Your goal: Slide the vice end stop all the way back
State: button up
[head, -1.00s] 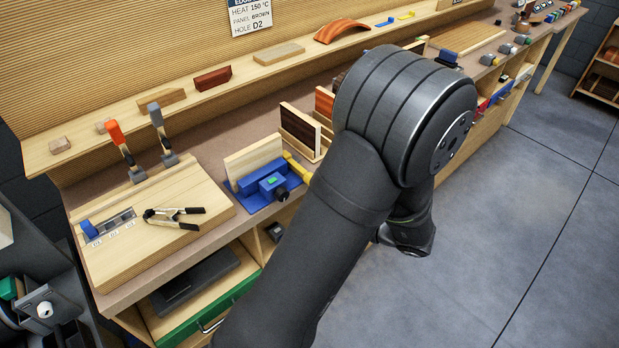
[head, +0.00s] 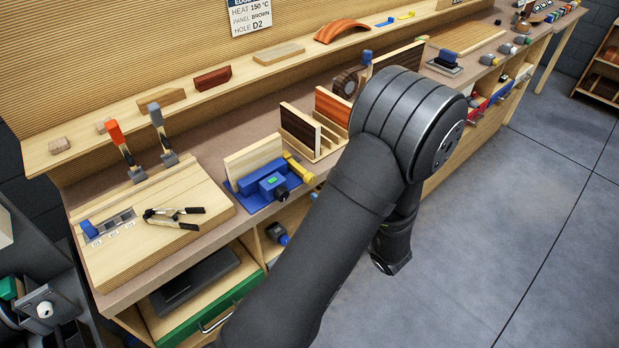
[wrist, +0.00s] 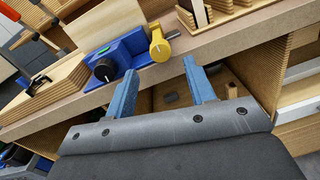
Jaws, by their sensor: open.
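The blue vice (head: 264,187) sits at the bench's front edge, with a light wood panel (head: 254,158) upright in it. A yellow piece (head: 298,168), apparently the end stop, is at its right side. In the wrist view the yellow stop (wrist: 160,46) sits beside the blue vice body (wrist: 118,56), with a short metal rod showing to its right. My gripper (wrist: 160,67) has its two blue fingers wide apart and empty. It is in front of the bench edge, with the stop beyond the fingertips.
A slotted wooden rack (head: 322,146) holding panels stands right of the vice. A wooden board (head: 150,225) with a pair of pliers-like clamps (head: 174,216) lies to the left. Below the bench top is an open cubby (wrist: 180,92); the floor in front is clear.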

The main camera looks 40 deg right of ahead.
aim_at(312, 181)
jog(key=w, duration=0.8)
jog(key=shift+d, duration=0.25)
jog(key=shift+c, duration=0.2)
